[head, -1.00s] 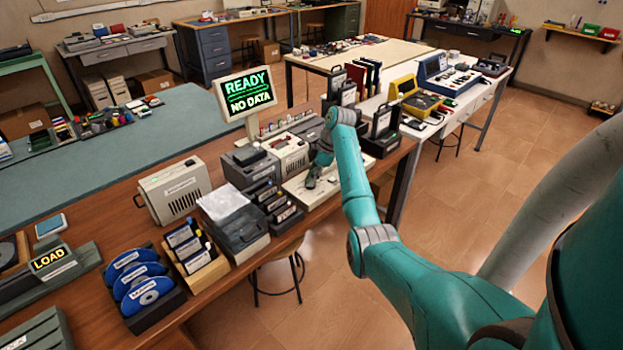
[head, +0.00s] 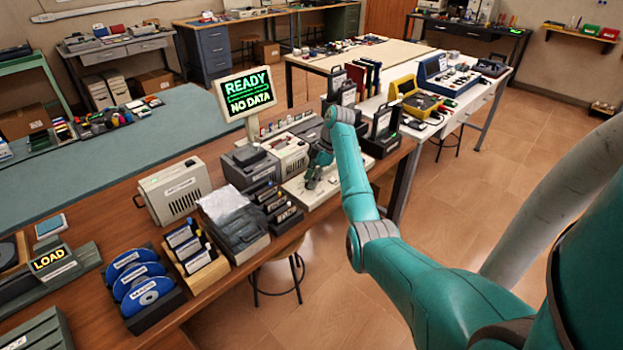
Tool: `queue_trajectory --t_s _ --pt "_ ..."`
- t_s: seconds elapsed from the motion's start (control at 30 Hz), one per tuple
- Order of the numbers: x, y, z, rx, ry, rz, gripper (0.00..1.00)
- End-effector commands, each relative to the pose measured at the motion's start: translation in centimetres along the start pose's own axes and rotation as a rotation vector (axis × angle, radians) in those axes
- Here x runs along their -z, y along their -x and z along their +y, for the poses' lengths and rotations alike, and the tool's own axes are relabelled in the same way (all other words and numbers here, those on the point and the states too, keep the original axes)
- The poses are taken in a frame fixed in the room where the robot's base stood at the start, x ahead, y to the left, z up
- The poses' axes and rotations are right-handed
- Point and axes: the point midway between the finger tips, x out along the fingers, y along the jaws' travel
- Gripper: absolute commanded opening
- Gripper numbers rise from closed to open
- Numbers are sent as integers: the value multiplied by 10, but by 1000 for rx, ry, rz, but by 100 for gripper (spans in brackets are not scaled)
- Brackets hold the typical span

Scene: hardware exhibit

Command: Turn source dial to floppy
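My gripper (head: 311,181) is at the end of my teal arm, low over a pale control panel (head: 313,197) on the wooden bench. The source dial cannot be made out; my gripper and wrist cover part of the panel. The gripper is too small and dark to tell whether its fingers are open or shut, or whether they touch anything. A screen (head: 246,93) behind the panel reads "READY" and "NO DATA" in green and white.
Left of the panel stand dark disk holders (head: 272,201), a grey box (head: 235,225) with a clear bag on it, and a beige case (head: 174,191). Blue discs (head: 148,291) sit in a black rack at the front. Black cases (head: 382,133) stand to the right.

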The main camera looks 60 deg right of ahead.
Motion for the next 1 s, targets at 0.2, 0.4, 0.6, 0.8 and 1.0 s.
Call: queue_trajectory --t_s 0.2,0.4,0.6,0.8,1.0 --pt "0 2 0 0 0 0 41" --pt "0 23 1 -3 1 0 41" --pt "-31 43 0 -1 -4 0 41" --pt "-69 59 0 0 -3 0 41" --pt "-98 70 0 0 -3 0 41"
